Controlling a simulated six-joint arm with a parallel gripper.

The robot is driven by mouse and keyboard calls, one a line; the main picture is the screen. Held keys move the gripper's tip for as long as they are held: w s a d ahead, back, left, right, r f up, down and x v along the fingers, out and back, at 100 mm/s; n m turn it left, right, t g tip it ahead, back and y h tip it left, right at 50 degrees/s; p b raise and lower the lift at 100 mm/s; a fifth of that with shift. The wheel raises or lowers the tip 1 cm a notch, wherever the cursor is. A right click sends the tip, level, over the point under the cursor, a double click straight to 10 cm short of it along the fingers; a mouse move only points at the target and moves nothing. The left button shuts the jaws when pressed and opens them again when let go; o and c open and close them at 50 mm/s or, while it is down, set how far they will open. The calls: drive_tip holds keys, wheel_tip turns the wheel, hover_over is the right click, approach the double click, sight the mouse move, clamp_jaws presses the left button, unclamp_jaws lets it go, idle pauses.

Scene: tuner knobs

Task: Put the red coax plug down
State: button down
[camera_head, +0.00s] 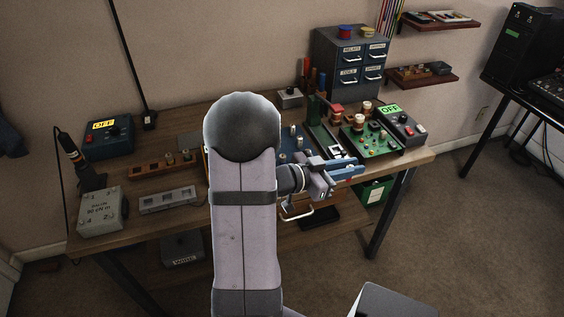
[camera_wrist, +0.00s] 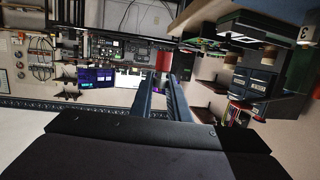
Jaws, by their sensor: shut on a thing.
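My gripper (camera_head: 356,167) has blue fingers and is held out over the right front part of the wooden bench (camera_head: 418,157), beside the green circuit board. Its fingers also show in the wrist view (camera_wrist: 168,82), close together and pointing away from the camera. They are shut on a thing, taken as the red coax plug. The plug itself cannot be made out in either view; it is small or hidden by the fingers. My arm covers the middle of the bench in the head view.
A green board with knobs (camera_head: 376,143) and a grey box with a green OFF display (camera_head: 401,128) stand at the right. A drawer cabinet (camera_head: 350,62) stands behind. At the left are a blue OFF box (camera_head: 108,137), a grey block (camera_head: 167,199) and a pale box (camera_head: 103,211).

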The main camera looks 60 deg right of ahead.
drive_tip(key=w+d+r+n+t+h+b, duration=0.1)
drive_tip(key=w+d+r+n+t+h, duration=0.1)
drive_tip(key=w+d+r+n+t, duration=0.3)
drive_tip(key=w+d+r+n+t+h, duration=0.1)
drive_tip(key=w+n+t, duration=0.1)
drive_tip(key=w+t, duration=0.3)
drive_tip(key=w+a+f+n+t, duration=0.1)
drive_tip(key=w+f+n+t, duration=0.25)
drive_tip(key=w, duration=0.45)
drive_tip(key=shift+m+g, duration=0.25)
drive_tip(key=shift+s+f, duration=0.15)
drive_tip(key=shift+f, duration=5.1)
drive_tip(key=shift+b, duration=0.3)
drive_tip(key=shift+f, duration=0.2)
drive_tip(key=c, duration=2)
unclamp_jaws()
drive_tip(key=shift+c, duration=0.2)
drive_tip(key=shift+o, duration=0.3)
